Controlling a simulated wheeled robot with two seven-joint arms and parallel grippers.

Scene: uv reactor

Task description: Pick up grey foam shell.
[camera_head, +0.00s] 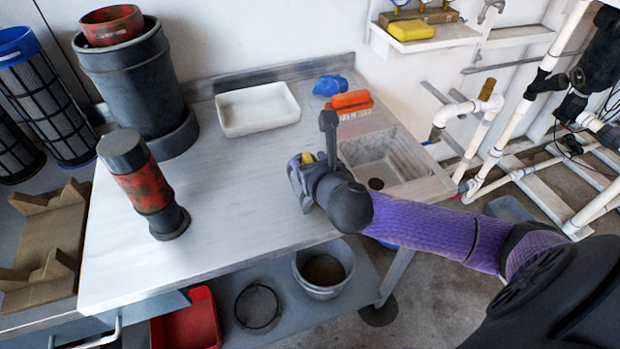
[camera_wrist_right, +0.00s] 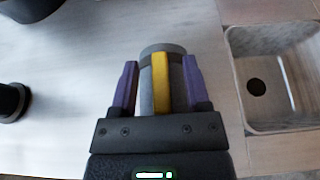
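My right gripper (camera_head: 307,165) hangs over the right part of the white worktop, left of the sink. In the right wrist view its two purple fingers (camera_wrist_right: 160,88) stand on either side of a rounded grey piece, which looks like the grey foam shell (camera_wrist_right: 162,49). A yellow strip (camera_wrist_right: 161,82) runs along the middle of this piece. The fingers lie close along its sides; whether they press on it, and whether it rests on the worktop, I cannot tell. In the head view my wrist mostly hides the piece. My left gripper is not in view.
A red-and-black cylinder (camera_head: 146,187) stands on the worktop (camera_head: 238,220) at left, near a dark bucket (camera_head: 137,80). A white tray (camera_head: 257,108), blue item (camera_head: 330,85) and orange brush (camera_head: 349,101) lie behind. The sink (camera_head: 384,158) is at right. The worktop's middle is clear.

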